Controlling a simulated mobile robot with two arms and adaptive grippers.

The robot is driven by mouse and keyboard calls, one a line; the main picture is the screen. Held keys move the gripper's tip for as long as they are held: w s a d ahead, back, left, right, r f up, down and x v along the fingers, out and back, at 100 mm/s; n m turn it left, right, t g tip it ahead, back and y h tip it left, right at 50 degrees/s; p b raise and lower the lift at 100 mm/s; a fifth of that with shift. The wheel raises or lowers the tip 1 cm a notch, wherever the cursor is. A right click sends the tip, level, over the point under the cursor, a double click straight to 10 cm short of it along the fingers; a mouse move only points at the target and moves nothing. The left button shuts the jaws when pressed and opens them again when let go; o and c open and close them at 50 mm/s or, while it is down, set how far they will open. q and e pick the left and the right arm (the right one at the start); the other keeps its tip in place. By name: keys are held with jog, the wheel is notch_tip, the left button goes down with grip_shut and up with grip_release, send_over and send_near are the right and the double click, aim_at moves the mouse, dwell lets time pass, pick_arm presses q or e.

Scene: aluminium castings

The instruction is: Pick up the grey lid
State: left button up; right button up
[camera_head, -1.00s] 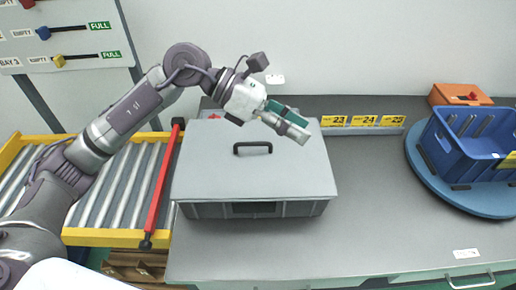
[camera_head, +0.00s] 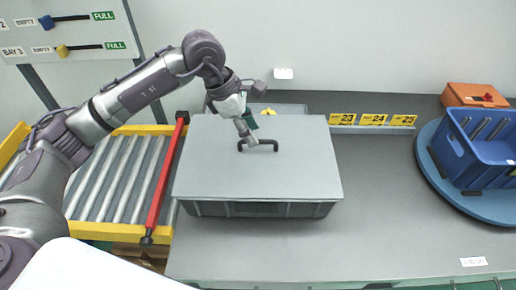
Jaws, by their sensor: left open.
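The grey lid (camera_head: 258,173) lies flat on a darker grey box (camera_head: 213,209) on the workbench, covering its top. My right gripper is not in view.
A roller conveyor (camera_head: 118,182) with a red bar (camera_head: 164,182) lies left of the bench. A blue crate (camera_head: 485,153) stands on a round blue turntable (camera_head: 437,178) at the right. An orange box (camera_head: 474,95) is behind it. The bench (camera_head: 395,220) between is clear.

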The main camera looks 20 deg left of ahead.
aim_at(258, 147)
pick_arm(q)
jog(key=p+x, duration=0.2)
jog(key=x, duration=0.2)
jog(key=shift+w+d+f, duration=0.1)
jog(key=shift+w+f, duration=0.05)
jog(key=shift+f, duration=0.1)
jog(key=shift+d+f, duration=0.1)
jog(key=shift+f, duration=0.15)
grip_shut()
